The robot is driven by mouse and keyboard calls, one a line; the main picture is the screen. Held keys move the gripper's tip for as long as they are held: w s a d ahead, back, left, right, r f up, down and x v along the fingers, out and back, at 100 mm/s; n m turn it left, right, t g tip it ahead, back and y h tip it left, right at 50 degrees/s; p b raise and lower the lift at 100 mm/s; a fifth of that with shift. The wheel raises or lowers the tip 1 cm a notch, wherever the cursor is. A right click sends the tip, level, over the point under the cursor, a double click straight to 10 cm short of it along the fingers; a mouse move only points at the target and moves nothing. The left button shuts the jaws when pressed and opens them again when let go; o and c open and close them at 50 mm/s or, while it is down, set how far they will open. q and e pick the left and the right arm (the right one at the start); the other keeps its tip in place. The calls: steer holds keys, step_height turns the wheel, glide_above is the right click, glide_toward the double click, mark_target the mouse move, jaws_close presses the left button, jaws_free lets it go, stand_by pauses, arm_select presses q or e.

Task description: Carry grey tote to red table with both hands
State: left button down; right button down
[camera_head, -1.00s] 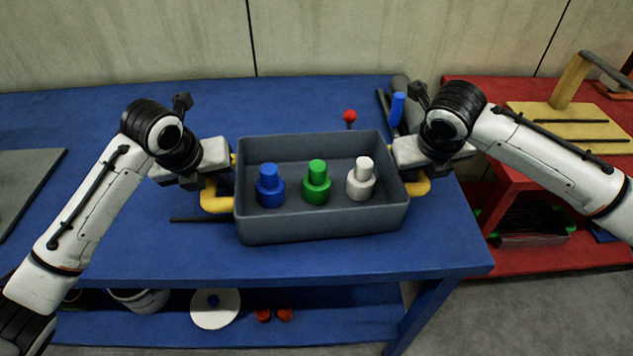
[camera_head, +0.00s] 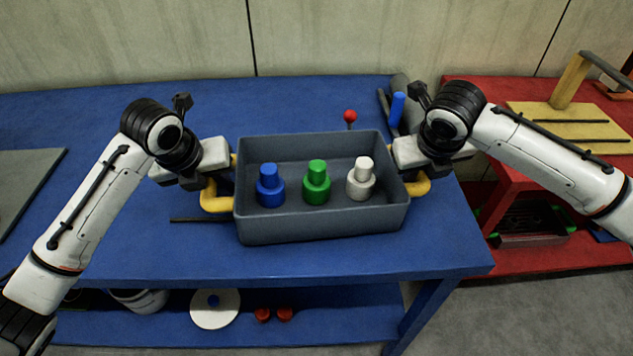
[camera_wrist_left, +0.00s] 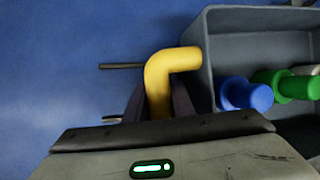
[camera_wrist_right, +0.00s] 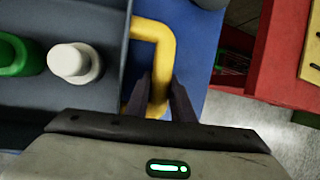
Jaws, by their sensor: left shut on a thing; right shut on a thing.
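The grey tote (camera_head: 320,228) is over the blue table in the head view, with a yellow handle on each side. A blue bottle-shaped piece (camera_head: 269,187), a green one (camera_head: 316,184) and a white one (camera_head: 361,180) stand upright in it. My left gripper (camera_head: 216,190) is shut on the left yellow handle (camera_wrist_left: 158,80). My right gripper (camera_head: 418,178) is shut on the right yellow handle (camera_wrist_right: 160,60). I cannot tell whether the tote's bottom touches the table. The red table (camera_head: 515,165) stands at the right.
The blue table (camera_head: 120,230) has free surface left of the tote. A red-topped knob (camera_head: 350,116) and a blue-handled item (camera_head: 397,108) are behind the tote. A yellow board (camera_head: 570,125) occupies part of the red table. Grey floor (camera_head: 540,310) shows at lower right.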

stand_by(0.3)
arm_select(q)
steer(key=shift+w+r, duration=0.15)
steer(key=shift+r, duration=0.15)
arm_select(e)
steer(key=shift+w+r, duration=0.15)
steer(key=shift+r, duration=0.1)
